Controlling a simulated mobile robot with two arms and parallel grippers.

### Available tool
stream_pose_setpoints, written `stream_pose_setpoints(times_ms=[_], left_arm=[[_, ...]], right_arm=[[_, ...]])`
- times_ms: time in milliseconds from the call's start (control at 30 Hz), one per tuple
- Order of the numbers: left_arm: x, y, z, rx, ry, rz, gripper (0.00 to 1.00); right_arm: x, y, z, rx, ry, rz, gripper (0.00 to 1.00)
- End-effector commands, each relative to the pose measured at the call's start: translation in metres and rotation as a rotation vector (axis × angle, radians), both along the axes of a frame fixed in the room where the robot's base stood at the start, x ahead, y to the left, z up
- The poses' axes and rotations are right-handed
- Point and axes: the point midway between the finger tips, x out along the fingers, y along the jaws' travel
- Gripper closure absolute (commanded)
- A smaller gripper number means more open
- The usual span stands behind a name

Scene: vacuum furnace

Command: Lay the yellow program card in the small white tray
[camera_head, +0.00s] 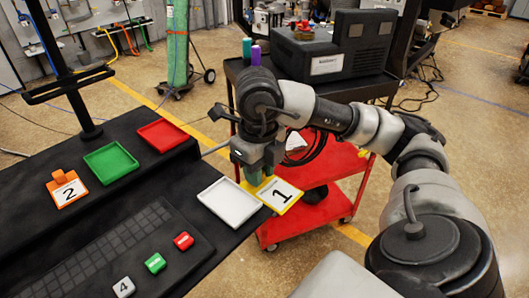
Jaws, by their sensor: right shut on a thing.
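The yellow program card (277,196) has a white face with a black "1". My right gripper (258,179) points down and is shut on the card's upper left end. The card sits just right of the small white tray (229,203), close to its right rim in the picture. I cannot tell the height of the card above the black table edge. The white tray is empty, on the black table's right end. My left gripper is not in view.
On the black table (50,240) are a green tray (110,162), a red tray (163,135), an orange card marked "2" (67,189) and small green, red and grey blocks. A red cart (310,215) with a grey machine (330,50) stands behind.

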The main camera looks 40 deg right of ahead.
Motion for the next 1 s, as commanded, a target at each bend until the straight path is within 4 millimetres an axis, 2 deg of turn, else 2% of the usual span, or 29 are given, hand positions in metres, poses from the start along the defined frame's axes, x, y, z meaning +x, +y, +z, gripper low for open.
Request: stream_pose_setpoints(times_ms=[167, 400, 600, 767, 1000], left_arm=[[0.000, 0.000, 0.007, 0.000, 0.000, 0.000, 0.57], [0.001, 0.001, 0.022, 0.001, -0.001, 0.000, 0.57], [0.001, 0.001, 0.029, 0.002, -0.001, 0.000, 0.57], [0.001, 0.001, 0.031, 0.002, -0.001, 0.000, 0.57], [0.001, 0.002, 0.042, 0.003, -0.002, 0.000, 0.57]], right_arm=[[0.019, 0.006, -0.011, 0.005, 0.003, 0.007, 0.98], [0.072, 0.019, -0.043, 0.004, 0.004, 0.006, 0.98], [0.105, 0.025, -0.063, 0.003, 0.001, 0.005, 0.98], [0.113, 0.027, -0.072, 0.001, 0.002, 0.006, 0.98], [0.112, 0.026, -0.105, 0.000, 0.004, 0.006, 0.98]])
